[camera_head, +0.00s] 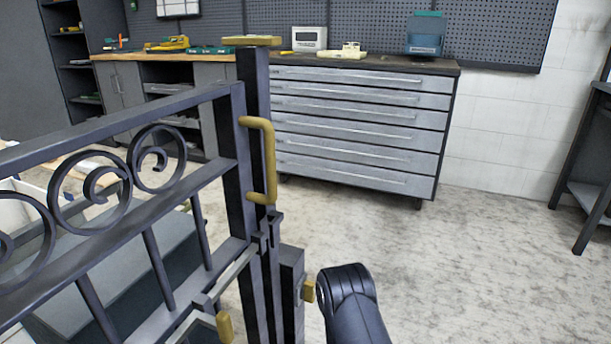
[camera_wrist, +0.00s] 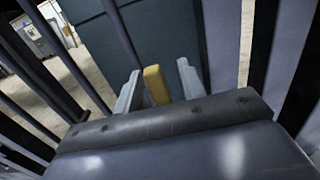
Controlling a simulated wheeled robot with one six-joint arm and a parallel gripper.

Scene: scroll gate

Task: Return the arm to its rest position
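The dark metal scroll gate (camera_head: 130,215) fills the left of the head view, with a tall post and a brass pull handle (camera_head: 268,160). A small brass piece (camera_head: 309,290) sits on the side of the lower latch post, and another (camera_head: 225,327) is lower left on the gate. My dark arm link (camera_head: 350,300) is just right of the post; my gripper is out of sight there. In the wrist view my gripper (camera_wrist: 159,69) has its two pale fingers apart. A yellow bar (camera_wrist: 156,85) shows between them with gaps at both sides; its depth is unclear.
Dark bars (camera_wrist: 65,60) stand close around the gripper in the wrist view. A grey drawer cabinet (camera_head: 355,125) stands at the back, with a dark bench frame (camera_head: 590,170) at the far right. The floor (camera_head: 480,270) right of the gate is clear.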

